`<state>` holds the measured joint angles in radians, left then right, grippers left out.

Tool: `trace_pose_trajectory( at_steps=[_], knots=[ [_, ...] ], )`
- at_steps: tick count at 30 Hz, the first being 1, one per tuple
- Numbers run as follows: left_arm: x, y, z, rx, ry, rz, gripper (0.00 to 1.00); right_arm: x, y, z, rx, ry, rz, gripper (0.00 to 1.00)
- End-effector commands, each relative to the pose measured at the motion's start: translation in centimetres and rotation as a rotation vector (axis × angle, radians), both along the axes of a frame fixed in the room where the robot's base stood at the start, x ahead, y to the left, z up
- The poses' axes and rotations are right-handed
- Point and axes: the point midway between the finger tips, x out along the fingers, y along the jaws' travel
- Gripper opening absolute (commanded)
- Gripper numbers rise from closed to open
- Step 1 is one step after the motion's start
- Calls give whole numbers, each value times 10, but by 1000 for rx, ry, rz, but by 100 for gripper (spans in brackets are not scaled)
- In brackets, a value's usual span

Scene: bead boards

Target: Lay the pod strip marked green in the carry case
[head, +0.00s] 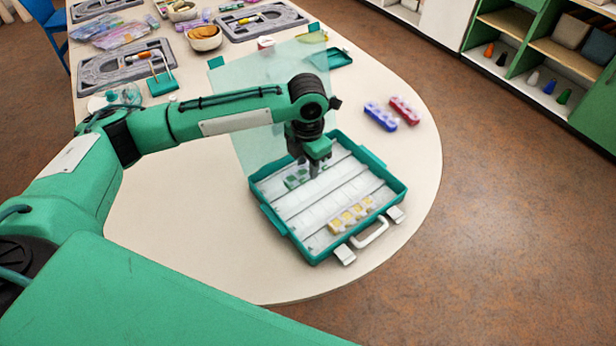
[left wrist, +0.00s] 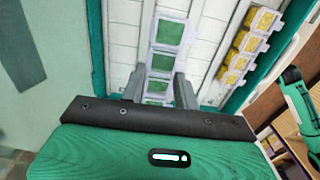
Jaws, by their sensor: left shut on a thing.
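The green-marked pod strip (head: 293,181) is inside the open teal carry case (head: 317,259), along one of its white rows. In the left wrist view, the strip (left wrist: 168,33) shows several green windows in a pale frame. My left gripper (head: 318,172) points down into the case, its fingers on both sides of the strip, shut on it. The near end of the strip is partly hidden by the gripper. I cannot tell whether the strip rests fully on the case floor. My right gripper is not in view.
A yellow-marked strip (head: 351,214) lies in the case near the handle (head: 372,236). A blue-purple strip (head: 380,117) and a red strip (head: 404,110) lie on the table to the right. The clear lid (head: 257,100) stands open behind. Grey trays (head: 263,20) and bowls (head: 205,42) fill the far table.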

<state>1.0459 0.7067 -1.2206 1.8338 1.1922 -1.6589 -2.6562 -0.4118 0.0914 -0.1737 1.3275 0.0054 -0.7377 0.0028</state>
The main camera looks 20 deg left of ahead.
Motion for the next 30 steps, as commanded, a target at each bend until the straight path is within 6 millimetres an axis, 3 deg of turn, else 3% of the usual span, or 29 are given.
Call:
trace_pose_trajectory(
  at_steps=[7, 14, 25, 26, 28, 30],
  knots=[
    [0, 0, -19, -1, 1, 0, 6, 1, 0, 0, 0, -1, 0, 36],
    [0, 0, -51, -1, 1, 0, 6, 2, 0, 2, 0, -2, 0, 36],
    [0, 0, -56, -1, 0, 0, 6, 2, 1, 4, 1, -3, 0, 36],
    [0, 0, -56, -1, 0, 0, 34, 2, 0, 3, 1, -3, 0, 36],
    [0, 0, -56, -1, 0, 0, 48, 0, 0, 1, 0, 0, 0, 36],
    [0, 0, -56, -1, -1, 0, 52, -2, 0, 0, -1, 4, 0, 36]
  ],
)
